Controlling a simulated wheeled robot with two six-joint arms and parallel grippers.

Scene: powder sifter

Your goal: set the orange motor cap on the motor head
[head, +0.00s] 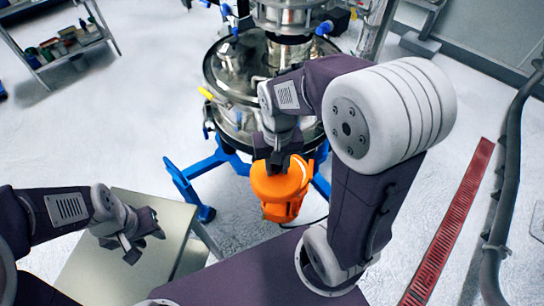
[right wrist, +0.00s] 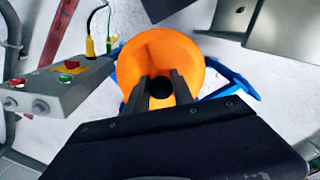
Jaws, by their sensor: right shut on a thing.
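The orange motor cap (head: 281,187) hangs below my right gripper (head: 278,152), in front of the steel sifter (head: 232,70). My right gripper is shut on the cap's top. In the right wrist view the cap (right wrist: 195,55) fills the middle, with the two dark fingers (right wrist: 163,88) on it beside a dark round spot. I cannot make out the motor head; the cap and my arm hide what lies beneath. Whether the cap touches anything below cannot be told. My left gripper (head: 142,240) is open and empty above a pale table top, far left of the cap.
The pale table (head: 90,268) is at the lower left. The sifter's blue legs (head: 197,180) spread around the cap. A grey control box (right wrist: 62,85) with red and green buttons shows in the right wrist view. A red floor grating (head: 450,225) lies right.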

